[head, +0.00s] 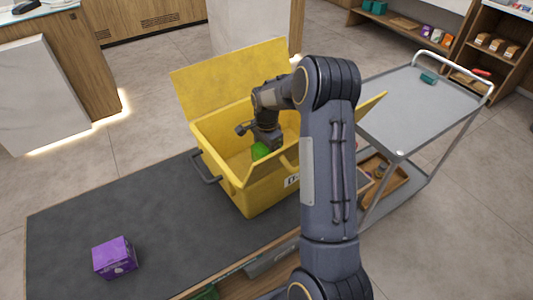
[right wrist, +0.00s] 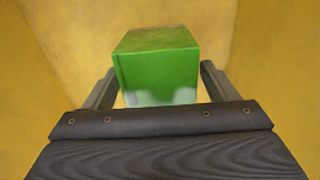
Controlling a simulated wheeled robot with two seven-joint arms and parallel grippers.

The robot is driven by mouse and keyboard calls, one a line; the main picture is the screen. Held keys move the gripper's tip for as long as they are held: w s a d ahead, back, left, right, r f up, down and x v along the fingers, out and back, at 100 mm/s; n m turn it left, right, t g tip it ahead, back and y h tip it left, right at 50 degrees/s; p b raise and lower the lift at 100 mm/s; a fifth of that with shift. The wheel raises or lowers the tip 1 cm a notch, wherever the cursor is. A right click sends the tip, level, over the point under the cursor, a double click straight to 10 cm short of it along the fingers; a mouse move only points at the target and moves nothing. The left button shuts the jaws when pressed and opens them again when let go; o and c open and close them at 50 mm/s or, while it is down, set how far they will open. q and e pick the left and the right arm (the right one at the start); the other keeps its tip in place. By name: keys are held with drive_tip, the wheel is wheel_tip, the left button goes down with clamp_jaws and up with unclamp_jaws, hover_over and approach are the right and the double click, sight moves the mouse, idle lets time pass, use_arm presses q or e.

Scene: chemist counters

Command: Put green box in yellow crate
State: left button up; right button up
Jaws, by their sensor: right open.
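The yellow crate (head: 253,196) stands on the dark counter with its lid flaps open. The green box (head: 260,150) is inside the crate, mostly hidden in the head view by my gripper and the crate wall. In the right wrist view the green box (right wrist: 157,66) shows between the two fingers, with yellow crate walls around it. My right gripper (head: 262,143) reaches down into the crate and is open, its fingers (right wrist: 158,88) on either side of the box. A gap shows beside the box. I cannot tell whether the box touches the crate floor. My left gripper is not in view.
A purple box (head: 115,258) lies on the dark counter (head: 155,215) at the left front; the counter between it and the crate is clear. A grey metal cart (head: 405,110) stands right of the crate, with a small teal item (head: 428,78) on top. Shelves stand behind.

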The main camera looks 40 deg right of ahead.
wheel_tip(320, 180, up, 10)
drive_tip(key=shift+r, duration=0.25)
idle(0.5)
